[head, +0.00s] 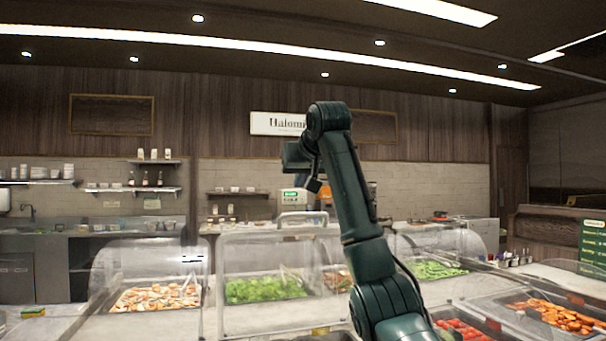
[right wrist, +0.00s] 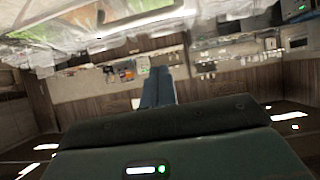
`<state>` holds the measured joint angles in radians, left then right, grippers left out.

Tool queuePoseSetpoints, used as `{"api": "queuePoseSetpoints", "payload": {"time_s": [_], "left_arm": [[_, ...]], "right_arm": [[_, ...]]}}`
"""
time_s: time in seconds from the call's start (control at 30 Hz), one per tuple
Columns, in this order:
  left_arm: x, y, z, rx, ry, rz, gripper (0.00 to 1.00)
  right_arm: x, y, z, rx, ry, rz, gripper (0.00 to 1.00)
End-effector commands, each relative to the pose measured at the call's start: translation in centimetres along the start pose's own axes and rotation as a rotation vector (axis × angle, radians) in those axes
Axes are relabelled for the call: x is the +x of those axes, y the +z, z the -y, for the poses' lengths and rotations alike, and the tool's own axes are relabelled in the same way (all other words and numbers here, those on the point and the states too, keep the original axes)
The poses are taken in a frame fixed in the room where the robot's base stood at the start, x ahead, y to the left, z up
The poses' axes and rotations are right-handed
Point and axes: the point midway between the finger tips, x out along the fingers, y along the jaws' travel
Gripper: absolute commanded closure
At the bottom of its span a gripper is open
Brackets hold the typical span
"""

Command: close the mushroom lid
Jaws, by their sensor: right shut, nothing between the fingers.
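A bin of pale, orange-tinged slices (head: 155,297), possibly the mushrooms, sits at the left of the counter. A clear curved lid (head: 130,258) shows around it; I cannot tell whether it is open or shut. My right gripper (head: 313,185) is raised above the counter, right of that bin and above the middle bins. Its fingers are together and empty, pointing away in the right wrist view (right wrist: 157,88). It touches no lid that I can see. My left gripper is not in view.
A middle bin of greens (head: 265,289) has a clear cover with a pale handle (head: 302,218) below my right gripper. More greens (head: 435,270), red pieces (head: 462,329) and orange slices (head: 553,314) lie to the right. A yellow-green sponge (head: 33,311) lies at far left.

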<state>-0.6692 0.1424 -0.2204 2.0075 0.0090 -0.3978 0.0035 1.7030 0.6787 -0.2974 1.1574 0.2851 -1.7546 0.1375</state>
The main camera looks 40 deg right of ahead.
Motion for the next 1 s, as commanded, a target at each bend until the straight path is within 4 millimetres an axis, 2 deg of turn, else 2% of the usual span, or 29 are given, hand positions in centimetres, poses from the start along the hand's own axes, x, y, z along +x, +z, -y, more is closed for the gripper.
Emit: {"api": "queuePoseSetpoints", "payload": {"time_s": [0.1, 0.3, 0.37, 0.6, 0.77, 1.0], "left_arm": [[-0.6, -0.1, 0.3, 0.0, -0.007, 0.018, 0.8], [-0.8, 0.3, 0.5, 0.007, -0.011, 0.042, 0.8], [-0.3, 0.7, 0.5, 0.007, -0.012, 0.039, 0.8], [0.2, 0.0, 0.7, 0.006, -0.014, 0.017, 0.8], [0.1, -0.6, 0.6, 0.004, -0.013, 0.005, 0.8], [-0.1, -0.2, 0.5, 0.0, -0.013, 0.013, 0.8]], "right_arm": [[2.5, -0.2, -0.1, -0.001, 0.002, 0.005, 1.0], [6.1, 0.1, -0.1, -0.001, 0.002, 0.003, 1.0], [5.7, 1.1, -0.1, -0.001, 0.001, -0.002, 1.0], [4.9, 3.2, -0.1, 0.0, 0.001, -0.001, 1.0], [4.6, 3.8, -0.1, 0.001, 0.001, 0.0, 1.0], [4.5, 3.8, -0.1, 0.001, 0.0, 0.0, 1.0]]}}
